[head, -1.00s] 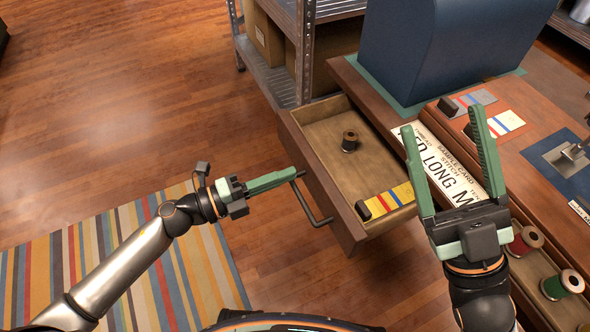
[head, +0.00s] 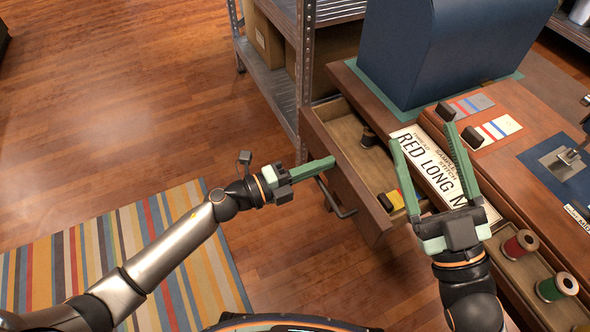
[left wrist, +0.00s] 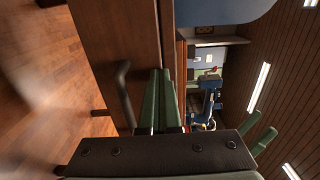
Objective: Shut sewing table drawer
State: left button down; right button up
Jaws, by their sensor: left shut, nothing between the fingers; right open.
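The sewing table drawer (head: 345,184) is partly open, jutting left from the wooden table (head: 515,180). A spool and a yellow card with a dark block lie inside it. Its dark bar handle (head: 328,196) is on the drawer's front; the handle also shows in the left wrist view (left wrist: 124,92). My left gripper (head: 333,162) is shut and empty, its fingertips at the drawer front by the handle; I cannot tell for certain whether they touch. My right gripper (head: 420,136) is open and empty over the table's near edge, above the sign.
A sign with large letters (head: 428,165) lies at the table edge. A blue box-like cover (head: 430,50), cards and dark blocks stand on top. Spools (head: 521,243) sit in a tray at right. A metal shelf (head: 268,75) is behind the drawer. Floor at left is clear except a striped rug (head: 120,255).

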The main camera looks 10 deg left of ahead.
aim_at(345, 157)
pick_arm(q)
jog(key=x, duration=0.7)
jog(key=shift+d, duration=0.15)
jog(key=shift+w+d, duration=0.2)
pick_arm(e)
jog(key=shift+w+f, duration=0.1)
jog(key=shift+f, duration=0.2)
